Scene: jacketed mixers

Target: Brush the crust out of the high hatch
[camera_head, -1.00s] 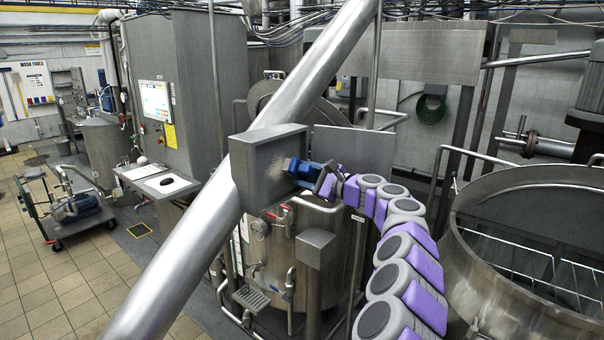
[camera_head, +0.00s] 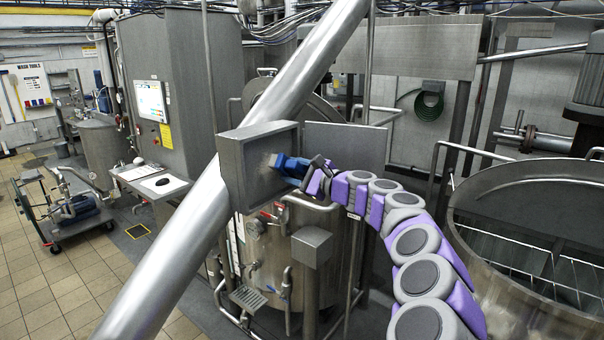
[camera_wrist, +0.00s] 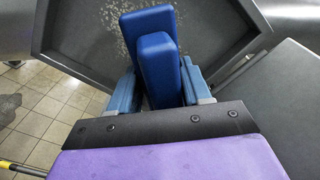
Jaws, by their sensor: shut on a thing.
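The high hatch (camera_head: 249,190) is an open grey metal box in front of the thick slanted pipe. Its door (camera_head: 345,146) stands open to the right. A pale speckled crust (camera_wrist: 115,20) shows on its back wall in the wrist view, partly covered by the brush. My gripper (camera_head: 312,176) is shut on a blue brush (camera_head: 289,166), which also shows in the wrist view (camera_wrist: 158,62). The brush reaches into the hatch opening, its head over part of the crust. Its bristles are hidden, so I cannot tell whether they touch the back wall.
A wide open tank (camera_head: 500,290) is at the right.

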